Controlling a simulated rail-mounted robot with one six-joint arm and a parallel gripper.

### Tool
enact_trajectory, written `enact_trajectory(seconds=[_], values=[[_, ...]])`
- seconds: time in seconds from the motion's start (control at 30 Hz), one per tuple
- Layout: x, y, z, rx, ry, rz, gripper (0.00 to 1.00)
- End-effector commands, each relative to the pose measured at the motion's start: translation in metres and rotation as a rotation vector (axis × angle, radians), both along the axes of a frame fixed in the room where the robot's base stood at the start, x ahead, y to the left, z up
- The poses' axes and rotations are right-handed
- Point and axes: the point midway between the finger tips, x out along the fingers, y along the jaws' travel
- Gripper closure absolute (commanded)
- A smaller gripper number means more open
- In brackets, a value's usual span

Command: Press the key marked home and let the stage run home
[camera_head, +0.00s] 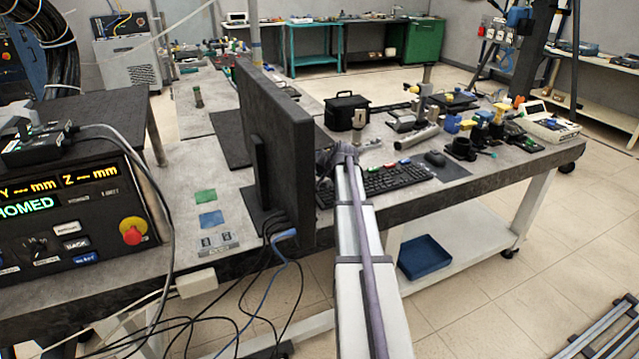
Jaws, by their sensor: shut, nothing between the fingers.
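A dark control box (75,215) with a lit display stands at the left edge, partly cut off. Its display (60,187) shows amber Y and Z with dashes before "mm", and green letters ending in "HOMED"; the start is cut off. Below are a pale key (66,228), another key (75,243) and a blue key (86,259); their marks are too small to read surely. I cannot pick out the home key or the stage. My arm reaches from the bottom centre to the table. My gripper (328,160) is small, shut and empty, beside the black panel's right edge, far right of the box.
A red-and-yellow emergency stop (133,231) sits on the box's right side. An upright black panel (275,150) stands between box and arm, with cables below. A keyboard (385,178) and a mouse (435,158) lie right of my arm. A blue tray (425,257) lies on the lower shelf.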

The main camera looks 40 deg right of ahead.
Motion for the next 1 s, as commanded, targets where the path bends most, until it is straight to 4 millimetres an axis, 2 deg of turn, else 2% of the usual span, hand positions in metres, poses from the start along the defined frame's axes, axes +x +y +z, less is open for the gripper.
enact_trajectory(seconds=[0.5,0.77,1.0], values=[[0.0000,0.0000,-0.0002,0.000,0.000,0.000,1.00],[0.0000,0.0000,-0.0095,0.000,0.000,0.000,1.00],[0.0000,0.0000,-0.0085,0.000,0.000,0.000,1.00]])
